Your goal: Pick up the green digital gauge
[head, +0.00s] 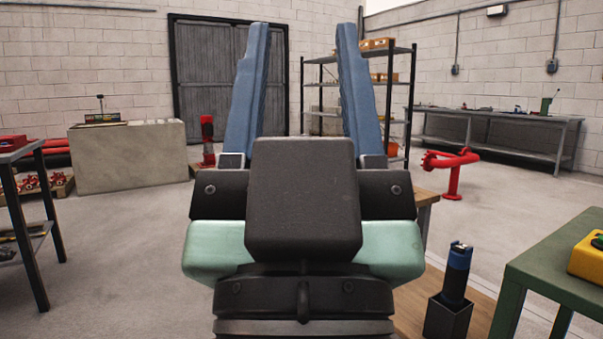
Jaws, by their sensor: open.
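My gripper (303,28) fills the middle of the head view, with two long blue fingers pointing away and up. The fingers are wide apart, and nothing shows between them but the wall, dark door and shelf far behind. I cannot clearly identify the green digital gauge. A small green item (546,105) with a thin upright stick stands on the far right workbench. Another green piece (598,241) sits on a yellow case (588,262), cut off by the right edge. Both are apart from my gripper. My gripper hides part of the room's middle.
A green table (545,265) is close at right. A dark holder with a blue-and-black tool (457,275) stands beside it. A red pipe stand (453,175), far workbench (500,115), concrete block (125,155) and dark-legged table (28,225) stand around.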

